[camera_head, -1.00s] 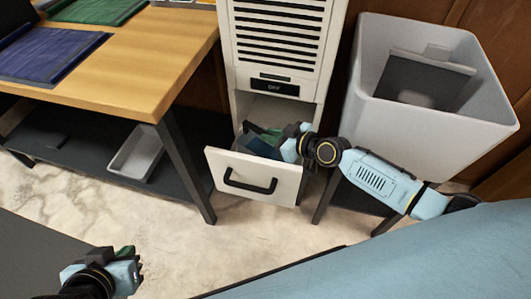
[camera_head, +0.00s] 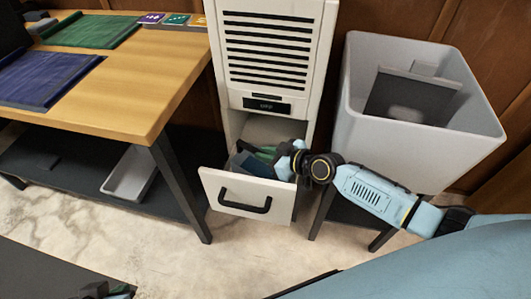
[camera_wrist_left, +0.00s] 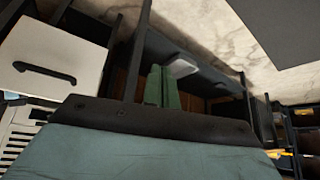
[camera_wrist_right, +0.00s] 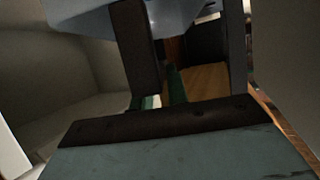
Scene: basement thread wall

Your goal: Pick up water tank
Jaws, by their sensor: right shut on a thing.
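The water tank (camera_head: 247,163), dark blue, sits in the pulled-out drawer of a tall white dehumidifier. In the right wrist view a pale bluish body and dark upright bars show close up; I cannot tell for sure which part of the tank they are. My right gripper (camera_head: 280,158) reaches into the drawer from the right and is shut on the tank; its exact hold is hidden. My left gripper (camera_head: 122,291) is low at the bottom edge, far from the tank. Its green fingers (camera_wrist_left: 163,87) look close together and empty.
The white dehumidifier (camera_head: 267,55) has its drawer front (camera_head: 225,205) pulled out. A large grey bin-like basin (camera_head: 410,145) stands to its right. A wooden table (camera_head: 130,85) with blue and green mats stands left, a white tray (camera_head: 128,175) on its lower shelf. Floor in front is clear.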

